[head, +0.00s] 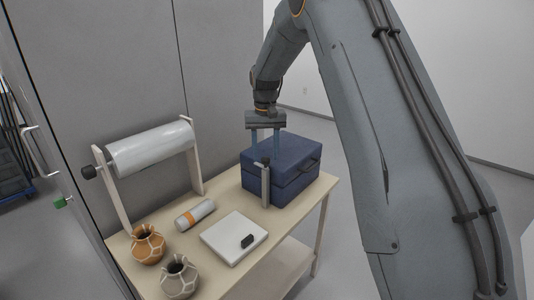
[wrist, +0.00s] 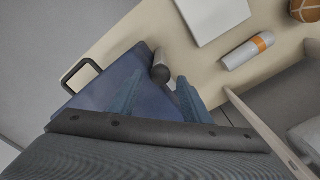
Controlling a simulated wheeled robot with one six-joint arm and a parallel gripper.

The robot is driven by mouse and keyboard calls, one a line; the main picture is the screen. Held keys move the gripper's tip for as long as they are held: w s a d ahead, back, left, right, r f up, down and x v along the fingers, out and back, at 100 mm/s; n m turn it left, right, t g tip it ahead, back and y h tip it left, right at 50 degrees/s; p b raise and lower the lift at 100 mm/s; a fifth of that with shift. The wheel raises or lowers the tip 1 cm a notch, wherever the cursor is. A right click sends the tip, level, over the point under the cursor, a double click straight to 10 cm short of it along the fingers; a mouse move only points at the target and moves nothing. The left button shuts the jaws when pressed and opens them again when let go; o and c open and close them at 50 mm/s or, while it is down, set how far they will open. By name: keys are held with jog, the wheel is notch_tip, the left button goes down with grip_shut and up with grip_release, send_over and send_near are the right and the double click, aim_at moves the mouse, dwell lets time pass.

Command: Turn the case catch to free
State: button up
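The blue case (head: 292,172) stands shut at the right part of the table. In the wrist view the knob (wrist: 160,73) lies between and just past the fingertips. My gripper (head: 268,152) points down over the case, with its two blue fingers apart and nothing held. In the wrist view the gripper (wrist: 158,84) is open, and I cannot tell whether a finger touches the knob. The case (wrist: 95,88) is partly hidden by the gripper.
A roll stand (head: 150,148) rises at the back left. A dark handle (wrist: 82,72) juts from the case.

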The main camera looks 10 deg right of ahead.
aim_at(266, 157)
jog(key=shift+f, duration=0.1)
jog(key=shift+r+b, duration=1.05)
jog(key=shift+r, duration=2.85)
jog(key=shift+s, duration=0.15)
